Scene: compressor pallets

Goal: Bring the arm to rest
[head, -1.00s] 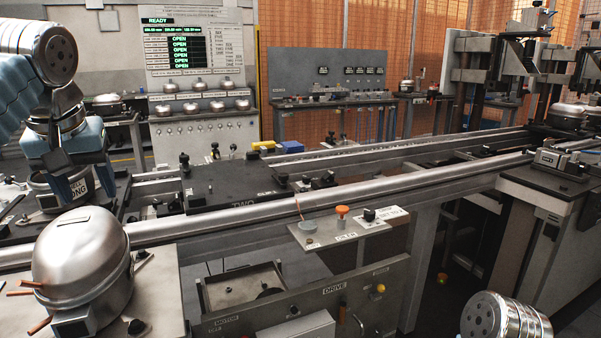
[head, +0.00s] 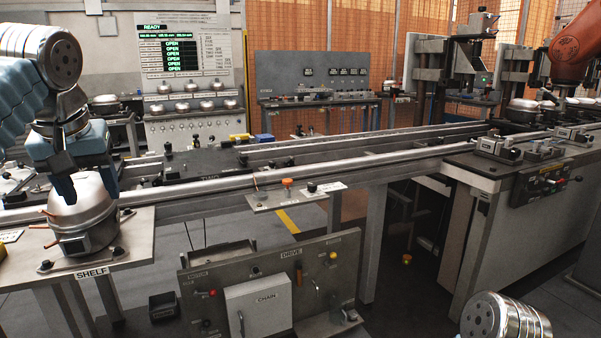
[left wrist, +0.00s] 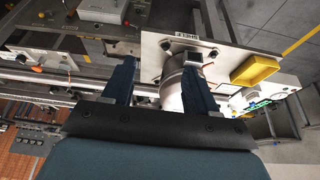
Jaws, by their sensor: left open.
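My left gripper (head: 88,188) hangs at the left of the head view with its fingers pointing down. It is open. In the head view its fingers overlap the top of a silver dome-shaped compressor (head: 86,221) with copper stubs, which sits on the shelf (head: 135,238). In the left wrist view the two fingers (left wrist: 160,68) stand wide apart. The compressor (left wrist: 173,92) shows between and beyond them, beside the right-hand finger; I cannot tell how far off it is. My right gripper is not in view; only a silver link of my right arm shows at the lower right.
The rail conveyor (head: 330,168) runs across the middle. A control panel with a chain box (head: 258,308) stands in front of it. A bench with clamps (head: 470,165) and an orange robot arm (head: 580,50) are at the right. A yellow tray (left wrist: 254,70) shows in the left wrist view.

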